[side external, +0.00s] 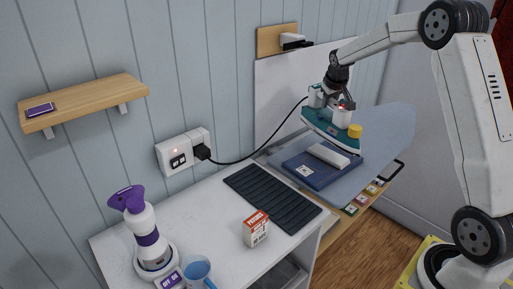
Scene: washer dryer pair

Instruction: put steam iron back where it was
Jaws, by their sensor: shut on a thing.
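The steam iron (331,134) has a white and teal body with a yellow knob and is held over the ironing board (382,128). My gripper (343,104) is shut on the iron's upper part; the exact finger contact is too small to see. Under the iron, a folded blue cloth (306,173) with a paler strip on it lies on the board. Whether the iron touches the cloth or hangs just above it, I cannot tell. A black ribbed mat (271,198) lies bare on the white counter. A black cord (269,149) runs from the wall socket towards the iron.
A red-and-white carton (256,229) stands near the mat's front edge. A white and purple bottle-like device (148,238) and a blue mug (197,270) stand on the left of the counter. The wall socket (184,152) is behind. A wooden shelf (83,100) holds a phone-like item.

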